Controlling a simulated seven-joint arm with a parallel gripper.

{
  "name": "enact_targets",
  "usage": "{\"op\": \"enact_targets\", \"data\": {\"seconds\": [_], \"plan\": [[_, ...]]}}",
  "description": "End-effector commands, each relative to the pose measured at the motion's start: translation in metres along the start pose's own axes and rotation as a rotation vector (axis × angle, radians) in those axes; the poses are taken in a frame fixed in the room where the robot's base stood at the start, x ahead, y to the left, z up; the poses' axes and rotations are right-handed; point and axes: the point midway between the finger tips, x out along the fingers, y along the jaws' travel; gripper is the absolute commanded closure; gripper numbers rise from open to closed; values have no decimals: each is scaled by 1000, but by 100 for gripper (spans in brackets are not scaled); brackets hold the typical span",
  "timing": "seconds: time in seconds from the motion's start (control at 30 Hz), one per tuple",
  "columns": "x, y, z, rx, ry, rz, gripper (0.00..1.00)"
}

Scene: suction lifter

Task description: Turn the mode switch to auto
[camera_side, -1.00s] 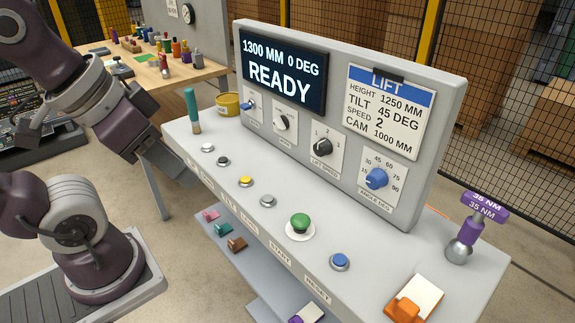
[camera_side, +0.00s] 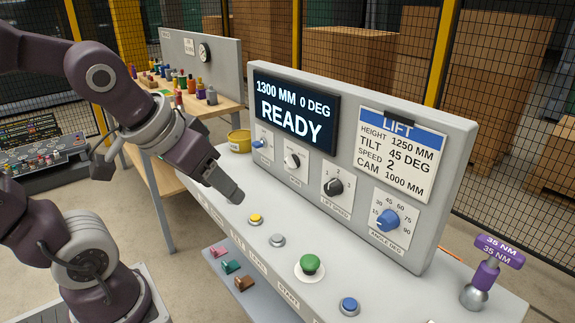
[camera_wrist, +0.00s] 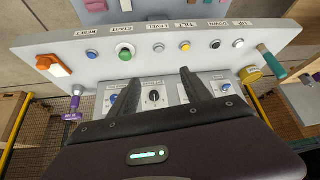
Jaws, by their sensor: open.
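The upright panel carries a row of rotary switches. A blue switch (camera_side: 258,143) is at its left, with a small knob on a white plate (camera_side: 291,161) beside it. Their small labels are too blurred to tell which is the mode switch. The black lift speed knob (camera_side: 335,186) and blue angle knob (camera_side: 386,220) are further right. My gripper (camera_side: 236,196) is open and empty above the console's button row, in front of the panel and apart from the switches. In the wrist view my gripper's fingers (camera_wrist: 162,78) point toward the console, and one partly hides the small knob's plate.
A yellow button (camera_side: 255,219), grey button (camera_side: 277,240), green start button (camera_side: 310,264) and blue reset button (camera_side: 349,306) line the console top. A yellow tub (camera_side: 239,141) stands by the panel's left end. A purple-handled tool (camera_side: 486,275) stands at right.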

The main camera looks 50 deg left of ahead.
Motion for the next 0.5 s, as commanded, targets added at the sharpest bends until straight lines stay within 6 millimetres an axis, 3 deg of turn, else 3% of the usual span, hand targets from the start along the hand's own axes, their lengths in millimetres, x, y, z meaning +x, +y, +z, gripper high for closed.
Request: {"op": "enact_targets", "data": {"seconds": [0.1, 0.2, 0.3, 0.4, 0.5], "plan": [[70, -29, -56, -227, 85, -64, 44], [133, -47, -89, -440, 167, -3, 44], [190, -55, -103, -708, 217, 162, 44], [229, -57, -105, -1051, 232, 410, 44], [241, -63, -106, -1429, 232, 696, 44]]}}
